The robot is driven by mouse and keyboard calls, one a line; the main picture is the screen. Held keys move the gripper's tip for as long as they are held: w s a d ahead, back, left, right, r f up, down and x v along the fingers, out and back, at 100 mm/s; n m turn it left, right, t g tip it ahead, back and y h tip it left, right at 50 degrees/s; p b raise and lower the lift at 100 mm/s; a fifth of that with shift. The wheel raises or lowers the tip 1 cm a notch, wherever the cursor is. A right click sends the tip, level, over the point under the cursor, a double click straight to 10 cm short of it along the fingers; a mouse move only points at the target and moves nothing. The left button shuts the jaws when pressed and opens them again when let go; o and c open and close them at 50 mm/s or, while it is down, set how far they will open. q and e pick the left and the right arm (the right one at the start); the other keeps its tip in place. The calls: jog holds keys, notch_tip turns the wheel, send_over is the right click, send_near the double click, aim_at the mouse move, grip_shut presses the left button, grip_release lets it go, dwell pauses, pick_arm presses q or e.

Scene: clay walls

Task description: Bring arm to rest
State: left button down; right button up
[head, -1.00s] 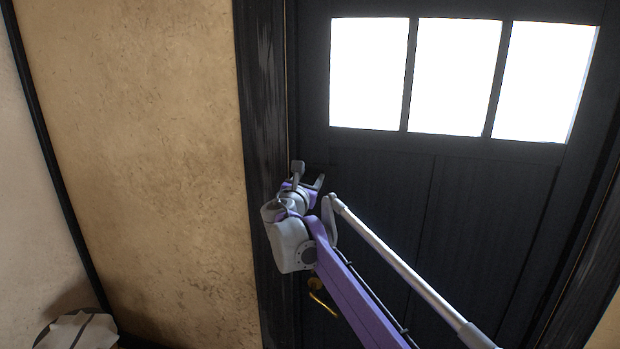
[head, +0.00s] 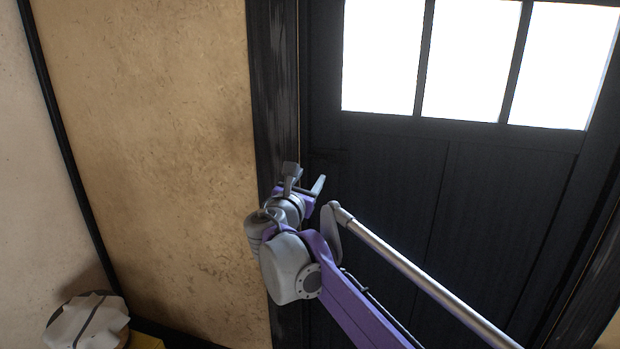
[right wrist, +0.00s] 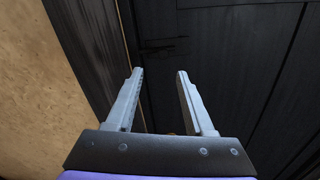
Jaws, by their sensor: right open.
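My right arm (head: 350,308), purple and grey, reaches up from the lower right in the head view. Its gripper (head: 305,180) is in front of the left edge of a dark door, by the door frame. In the right wrist view the two fingers of the right gripper (right wrist: 158,85) stand apart with nothing between them. Behind them are the dark door (right wrist: 225,60) and its frame. My left gripper is not in view.
The dark door (head: 400,180) with three bright panes fills the right side. A dark post (head: 273,90) borders it, beside a tan clay wall (head: 150,130). A crumpled white object (head: 88,322) is at the lower left, with something yellow next to it.

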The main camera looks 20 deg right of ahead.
jog(key=s+d+f+m+g+y, duration=0.2)
jog(key=s+f+m+g, duration=0.1)
jog(key=s+f+m, duration=0.55)
jog(key=s+d+f+m+g+y, duration=0.15)
jog(key=s+f+m+g, duration=0.35)
jog(key=s+f, duration=0.6)
jog(key=s+a+f+m+y, duration=0.3)
jog(key=s+a+f+m, duration=0.2)
jog(key=s+f, duration=0.3)
jog(key=s+a+f+m+g+y, duration=0.1)
jog(key=s+a+f+m+y, duration=0.3)
jog(key=s+f+m, duration=0.4)
jog(key=shift+s+a+f, duration=0.25)
jog(key=shift+a+f, duration=0.1)
jog(key=shift+f, duration=0.35)
jog(key=shift+s+d, duration=0.1)
jog(key=shift+d, duration=0.05)
